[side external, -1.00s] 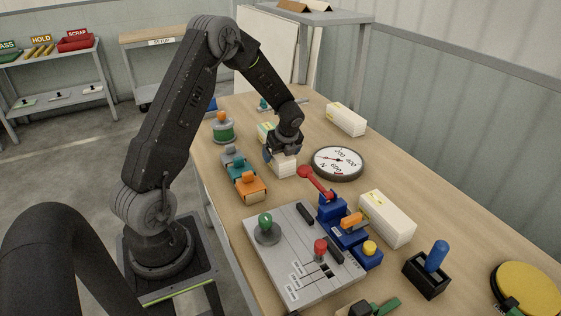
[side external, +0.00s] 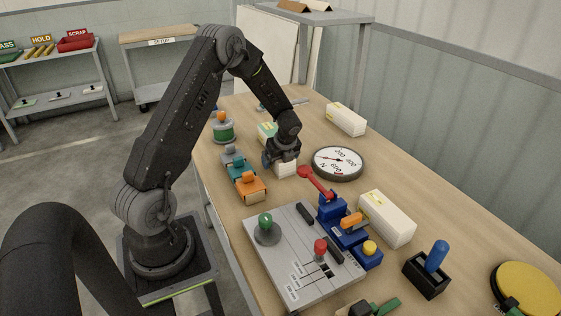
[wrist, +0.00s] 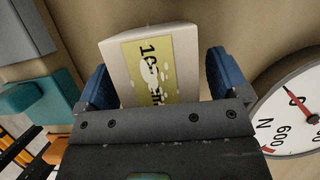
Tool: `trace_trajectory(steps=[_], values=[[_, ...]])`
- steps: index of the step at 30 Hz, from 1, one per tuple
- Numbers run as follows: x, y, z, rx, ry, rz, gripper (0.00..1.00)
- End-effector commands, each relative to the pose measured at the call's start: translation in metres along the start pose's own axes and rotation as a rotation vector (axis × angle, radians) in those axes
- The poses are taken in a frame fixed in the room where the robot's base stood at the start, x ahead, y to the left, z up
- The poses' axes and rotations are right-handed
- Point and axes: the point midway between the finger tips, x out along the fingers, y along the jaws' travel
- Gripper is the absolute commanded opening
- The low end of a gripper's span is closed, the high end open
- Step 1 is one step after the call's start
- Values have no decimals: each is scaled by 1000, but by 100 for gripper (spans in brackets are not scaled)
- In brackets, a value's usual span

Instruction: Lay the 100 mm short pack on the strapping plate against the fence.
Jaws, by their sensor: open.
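A short white pack with a yellow label (wrist: 148,68) starting "10" stands on the bench below my gripper; in the side view its lower part (side external: 287,169) shows under the jaws. My gripper (side external: 281,162) is open, with its blue fingers (wrist: 158,80) on either side of the pack. The left finger is close to the pack, and a gap shows at the right finger. A grey plate with black bars (side external: 290,243), likely the strapping plate, lies in the foreground with green and red knobs on it. I cannot tell which bar is the fence.
A round dial (side external: 338,162) stands close right of the pack, with a red-handled blue clamp (side external: 333,207) nearer. Teal and orange blocks (side external: 249,186) stand to the left. Other white packs stand behind (side external: 346,119) and right of the plate (side external: 387,219).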

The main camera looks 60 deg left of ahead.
Motion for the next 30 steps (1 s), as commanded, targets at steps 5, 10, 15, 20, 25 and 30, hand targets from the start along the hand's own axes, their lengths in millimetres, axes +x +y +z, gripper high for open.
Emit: trace_trajectory(steps=[5,10,15,20,25,30], values=[[0,0,0,0,0,0,94],[0,0,0,0,0,0,87],[0,0,0,0,0,0,71],[0,0,0,0,0,0,55],[0,0,0,0,0,0,39],[0,0,0,0,-1,-1,33]])
